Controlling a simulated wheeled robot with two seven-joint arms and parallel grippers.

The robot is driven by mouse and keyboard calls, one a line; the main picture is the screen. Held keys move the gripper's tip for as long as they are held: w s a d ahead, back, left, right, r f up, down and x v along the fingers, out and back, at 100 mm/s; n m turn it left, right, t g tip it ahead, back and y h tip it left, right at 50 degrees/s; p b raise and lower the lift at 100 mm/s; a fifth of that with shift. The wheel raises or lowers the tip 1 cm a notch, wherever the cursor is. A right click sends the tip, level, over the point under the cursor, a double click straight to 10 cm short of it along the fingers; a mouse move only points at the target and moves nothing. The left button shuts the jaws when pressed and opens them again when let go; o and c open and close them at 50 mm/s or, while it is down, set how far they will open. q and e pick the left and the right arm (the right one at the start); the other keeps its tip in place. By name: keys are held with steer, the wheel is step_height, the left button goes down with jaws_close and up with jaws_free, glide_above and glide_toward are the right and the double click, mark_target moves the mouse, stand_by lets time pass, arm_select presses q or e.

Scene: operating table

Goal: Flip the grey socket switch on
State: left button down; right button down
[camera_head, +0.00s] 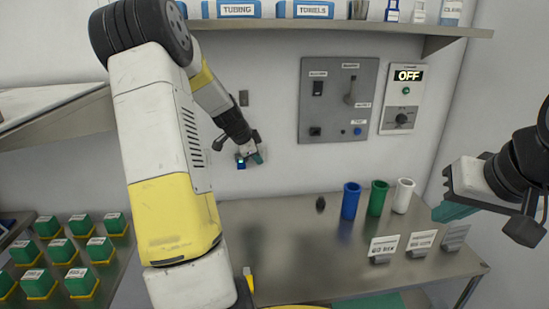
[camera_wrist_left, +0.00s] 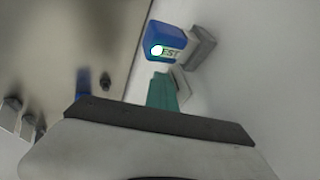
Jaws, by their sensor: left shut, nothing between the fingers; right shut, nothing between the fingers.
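A blue tester (camera_head: 241,163) with a lit green lamp sits low on the wall. In the left wrist view the blue tester (camera_wrist_left: 166,42) reads "EST" and joins a grey socket block (camera_wrist_left: 200,47). A pale grey plate (camera_wrist_left: 182,83) on the wall lies just beyond my fingertips; its switch position is hidden. My left gripper (camera_head: 257,156) is shut and empty, right beside the tester; its teal fingers also show in the left wrist view (camera_wrist_left: 162,92). I cannot tell whether they touch the plate. My right gripper (camera_head: 455,211) is shut and empty at the right, far from the socket.
A small grey wall plate (camera_head: 243,98) is above the left gripper. A grey control panel (camera_head: 338,100) and a white box (camera_head: 403,98) reading "OFF" hang to the right. Blue (camera_head: 350,200), green (camera_head: 377,198) and white (camera_head: 402,196) cups stand on the steel table (camera_head: 290,235).

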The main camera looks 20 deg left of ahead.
arm_select(q)
steer(key=shift+r, duration=0.2)
steer(key=shift+r, duration=0.7)
